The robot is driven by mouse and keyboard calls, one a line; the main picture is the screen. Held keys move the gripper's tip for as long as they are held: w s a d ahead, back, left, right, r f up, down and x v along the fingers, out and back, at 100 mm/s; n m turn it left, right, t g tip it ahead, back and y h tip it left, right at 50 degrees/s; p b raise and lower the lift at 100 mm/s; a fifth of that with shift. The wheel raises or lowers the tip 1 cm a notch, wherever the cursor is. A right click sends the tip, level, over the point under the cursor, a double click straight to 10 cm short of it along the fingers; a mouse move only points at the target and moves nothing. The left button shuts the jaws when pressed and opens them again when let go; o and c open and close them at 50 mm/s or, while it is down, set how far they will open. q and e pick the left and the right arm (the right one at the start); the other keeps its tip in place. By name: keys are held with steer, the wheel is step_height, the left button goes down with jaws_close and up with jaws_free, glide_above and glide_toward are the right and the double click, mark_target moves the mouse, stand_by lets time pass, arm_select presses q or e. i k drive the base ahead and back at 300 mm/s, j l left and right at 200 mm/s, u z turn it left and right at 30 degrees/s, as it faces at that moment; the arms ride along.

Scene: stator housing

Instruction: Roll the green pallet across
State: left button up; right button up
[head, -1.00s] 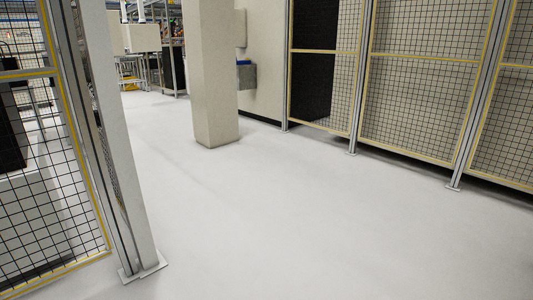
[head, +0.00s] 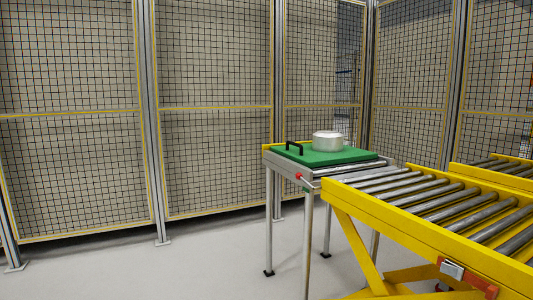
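A green pallet (head: 318,155) lies flat on a grey roller stand (head: 266,164) right of centre in the head view. A black handle (head: 294,147) stands up at its left side. A silver round housing (head: 328,142) sits upright on the pallet. Neither of my grippers shows in the head view. I cannot see whether anything touches the pallet's far side.
A yellow roller conveyor (head: 430,205) stands in front and to the right, its near end close to the stand. A second yellow conveyor (head: 497,168) is at the right edge. Mesh fence panels (head: 214,110) close off the back. The floor (head: 190,265) at left is clear.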

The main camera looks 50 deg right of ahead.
mark_target(328, 148)
steer(key=i+z, duration=0.3)
steer(key=i, duration=0.2)
steer(key=i+z, duration=0.25)
steer(key=i, duration=0.3)
steer(key=i+j+z, duration=0.15)
steer(key=i+z, duration=0.15)
steer(key=i, duration=0.2)
steer(key=i+j+z, duration=0.25)
steer(key=i, duration=0.25)
steer(key=i+l+z, duration=0.15)
steer(key=i+z, duration=0.45)
steer(key=z, duration=0.15)
steer(key=i+z, duration=0.4)
steer(key=i+j+z, duration=0.15)
steer(key=z, duration=0.25)
steer(key=i, duration=0.05)
